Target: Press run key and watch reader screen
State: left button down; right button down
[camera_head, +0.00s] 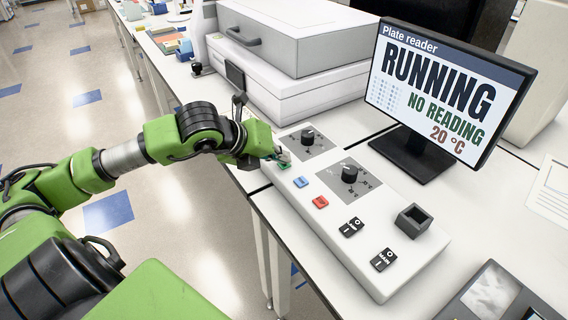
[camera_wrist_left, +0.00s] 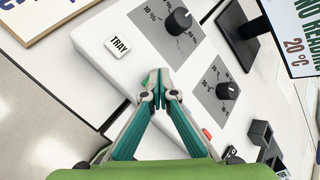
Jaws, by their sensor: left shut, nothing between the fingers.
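The reader screen (camera_head: 432,95) stands behind the control panel (camera_head: 393,282) and reads "RUNNING", "NO READING" and "20 °C". My left gripper (camera_head: 283,162) reaches over the panel's left edge, with its shut fingertips low at the key row. In the left wrist view the teal fingers (camera_wrist_left: 158,82) meet at their tips over the panel, holding nothing. My right gripper is not in view.
Two knobs (camera_head: 308,137) (camera_head: 349,173), black rocker switches (camera_head: 351,227) and a dark square holder (camera_head: 413,221) are on the panel. A white "TRAY" key (camera_wrist_left: 118,46) lies left of the fingertips in the wrist view. A large grey-white instrument (camera_head: 300,85) stands behind.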

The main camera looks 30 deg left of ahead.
aim_at(281, 165)
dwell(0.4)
pick_arm(q)
jog(key=shift+r, duration=0.75)
jog(key=shift+r+p, duration=0.1)
jog(key=shift+p, duration=0.2)
jog(key=shift+r+p, duration=1.2)
jog(key=shift+r, duration=1.25)
jog(key=shift+f, duration=0.15)
